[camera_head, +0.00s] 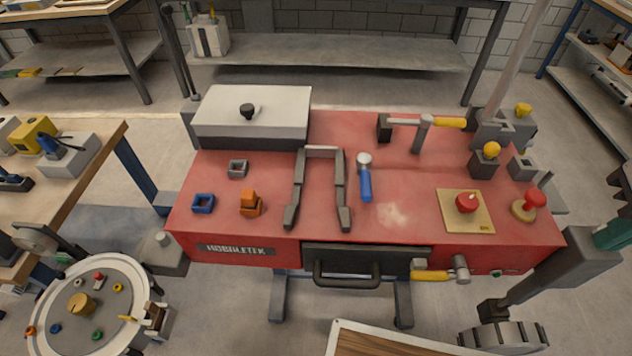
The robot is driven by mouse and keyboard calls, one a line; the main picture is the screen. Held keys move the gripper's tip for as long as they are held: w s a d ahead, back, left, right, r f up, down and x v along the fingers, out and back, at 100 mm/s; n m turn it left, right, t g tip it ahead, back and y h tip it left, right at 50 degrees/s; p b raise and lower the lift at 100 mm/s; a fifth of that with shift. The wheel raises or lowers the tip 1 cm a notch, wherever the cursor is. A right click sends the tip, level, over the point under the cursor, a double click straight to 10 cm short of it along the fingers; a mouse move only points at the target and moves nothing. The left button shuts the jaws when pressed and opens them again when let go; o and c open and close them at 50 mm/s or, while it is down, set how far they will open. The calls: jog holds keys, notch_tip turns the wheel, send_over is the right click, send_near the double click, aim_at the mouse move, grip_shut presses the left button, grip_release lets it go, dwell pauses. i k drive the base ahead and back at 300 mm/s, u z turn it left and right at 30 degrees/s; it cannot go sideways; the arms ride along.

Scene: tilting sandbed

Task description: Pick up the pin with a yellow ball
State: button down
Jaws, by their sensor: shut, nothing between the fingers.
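A yellow ball (492,149) tops a pin that stands in a dark block (484,166) at the right side of the red table. The pin's shaft is mostly hidden by the ball and the block. A second yellow knob (523,109) sits farther back on a grey block at the table's back right corner. I cannot clearly make out my gripper anywhere in the head view.
The red table (270,215) also holds a grey lidded box (250,130), a dark U-shaped frame (340,190), a blue-handled tool (365,180), a yellow-handled tool (450,123) and a board with a red knob (467,203). A pale pole (515,60) rises near the yellow balls.

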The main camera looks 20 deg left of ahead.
aim_at(492, 149)
jog(key=u, duration=2.7)
jog(key=k, duration=1.1)
jog(key=z, duration=1.95)
jog(key=i, duration=0.5)
